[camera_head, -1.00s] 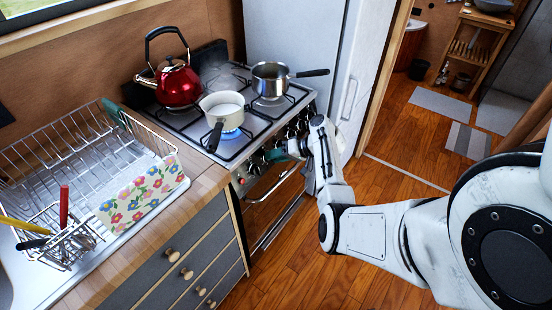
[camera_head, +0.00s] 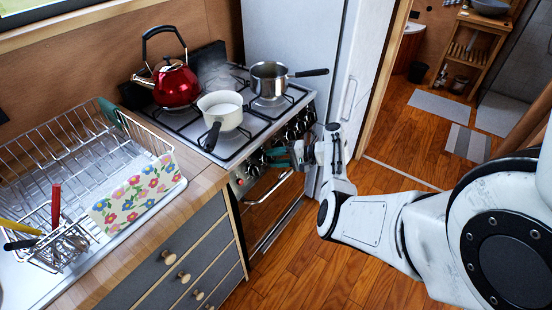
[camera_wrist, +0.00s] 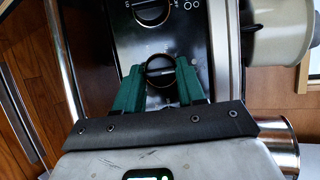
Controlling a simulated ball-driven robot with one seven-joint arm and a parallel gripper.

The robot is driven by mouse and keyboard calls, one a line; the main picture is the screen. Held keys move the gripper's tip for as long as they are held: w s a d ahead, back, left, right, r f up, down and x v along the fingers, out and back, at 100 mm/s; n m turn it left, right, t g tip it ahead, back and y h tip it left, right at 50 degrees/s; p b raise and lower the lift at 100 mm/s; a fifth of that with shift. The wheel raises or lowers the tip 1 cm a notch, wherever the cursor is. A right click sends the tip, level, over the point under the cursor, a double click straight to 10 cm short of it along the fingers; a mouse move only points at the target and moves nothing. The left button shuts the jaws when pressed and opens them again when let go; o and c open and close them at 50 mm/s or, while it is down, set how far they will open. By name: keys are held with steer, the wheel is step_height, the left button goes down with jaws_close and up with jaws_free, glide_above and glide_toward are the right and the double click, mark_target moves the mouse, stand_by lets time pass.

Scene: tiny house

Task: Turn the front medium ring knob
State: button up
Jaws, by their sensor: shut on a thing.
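The stove (camera_head: 230,150) has a row of knobs along its front panel. In the wrist view, a dark round knob (camera_wrist: 160,66) with a light rim sits between the green fingers of my gripper (camera_wrist: 161,78). The fingers are closed on the knob from both sides. In the head view, my gripper (camera_head: 284,154) is at the front panel, and the held knob is hidden behind it. Another knob (camera_wrist: 152,10) shows beyond it in the wrist view. No flame shows under the cream pot (camera_head: 221,110).
A red kettle (camera_head: 176,83) and a steel pot (camera_head: 270,80) with a dark handle stand on the stove. A dish rack (camera_head: 75,165) is on the counter at left. The fridge (camera_head: 295,40) stands behind the stove. Wooden floor (camera_head: 390,165) is open at right.

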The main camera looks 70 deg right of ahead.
stand_by(0.5)
steer(key=o, duration=1)
steer(key=shift+o, duration=0.2)
steer(key=v, duration=1.1)
steer(key=shift+w+f, duration=0.1)
steer(key=shift+f, duration=0.1)
